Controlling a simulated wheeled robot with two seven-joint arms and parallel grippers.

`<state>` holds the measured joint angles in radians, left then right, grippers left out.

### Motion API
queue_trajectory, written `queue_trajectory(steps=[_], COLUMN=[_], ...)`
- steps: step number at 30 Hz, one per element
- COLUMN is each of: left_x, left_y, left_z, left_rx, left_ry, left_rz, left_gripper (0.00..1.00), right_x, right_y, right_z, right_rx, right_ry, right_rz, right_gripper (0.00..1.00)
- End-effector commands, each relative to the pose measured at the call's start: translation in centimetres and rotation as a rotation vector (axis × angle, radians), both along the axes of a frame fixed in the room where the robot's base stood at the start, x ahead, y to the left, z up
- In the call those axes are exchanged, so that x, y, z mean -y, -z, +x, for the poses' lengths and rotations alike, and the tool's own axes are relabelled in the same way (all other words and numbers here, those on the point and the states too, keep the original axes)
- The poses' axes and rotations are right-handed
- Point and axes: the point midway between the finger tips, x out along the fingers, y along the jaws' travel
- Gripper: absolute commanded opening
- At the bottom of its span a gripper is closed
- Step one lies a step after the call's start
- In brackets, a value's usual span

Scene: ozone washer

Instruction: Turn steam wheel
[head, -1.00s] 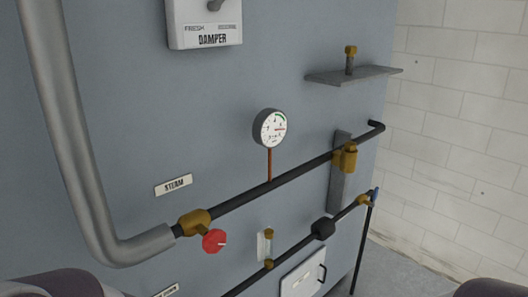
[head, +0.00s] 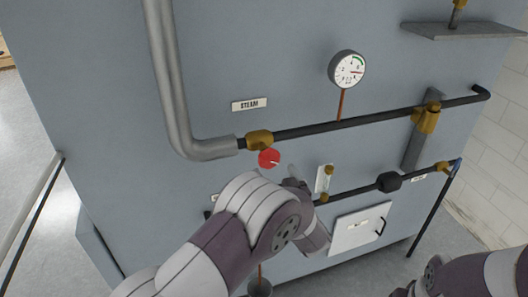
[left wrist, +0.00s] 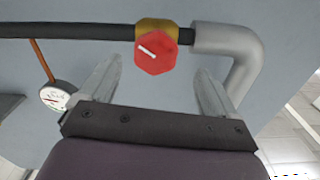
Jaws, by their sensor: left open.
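The red steam wheel (head: 269,158), a small knob with a white mark, sits on a brass valve (head: 260,139) under the STEAM label (head: 249,104). In the left wrist view the wheel (left wrist: 156,54) shows between the fingertips, in front of its brass body. My left gripper (left wrist: 157,68) is open, with one finger to each side of the wheel in that picture; no contact shows.
A thick grey pipe (head: 166,75) bends into the valve from the left. A dark pipe (head: 370,116) runs right past a pressure gauge (head: 347,69). A lower pipe (head: 350,190) with fittings and a white hatch (head: 357,230) lie to the right of my left arm.

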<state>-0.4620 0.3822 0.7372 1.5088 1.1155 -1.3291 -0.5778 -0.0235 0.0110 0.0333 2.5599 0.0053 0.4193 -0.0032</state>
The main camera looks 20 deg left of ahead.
Motion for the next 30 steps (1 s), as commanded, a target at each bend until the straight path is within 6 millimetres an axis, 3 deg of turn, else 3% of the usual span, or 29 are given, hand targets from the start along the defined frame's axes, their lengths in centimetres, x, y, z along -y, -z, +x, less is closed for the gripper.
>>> queue_trajectory(steps=[3,12,24,25,30], left_x=[-1.9,-4.9,-5.5,-5.5,-5.5], left_y=[-0.6,-0.3,0.0,0.0,-0.1], left_z=[2.6,7.2,8.2,8.2,8.2], left_rx=[-0.001,0.0,0.001,0.001,0.001], left_ry=[-0.003,0.001,0.004,0.003,0.003], left_rz=[0.0,-0.002,-0.003,-0.003,-0.003], left_gripper=[0.91,0.91,0.91,0.87,0.37], right_x=[0.0,0.0,0.0,0.0,0.0], right_y=[-1.9,-3.8,-4.0,-4.0,-4.0], right_z=[0.0,0.0,0.0,0.0,0.0], right_rx=[0.0,0.0,0.0,0.0,0.0], right_ry=[0.0,0.0,0.0,0.0,0.0], right_rz=[0.0,0.0,0.0,0.0,0.0], right_gripper=[0.43,0.43,0.43,0.43,0.43])
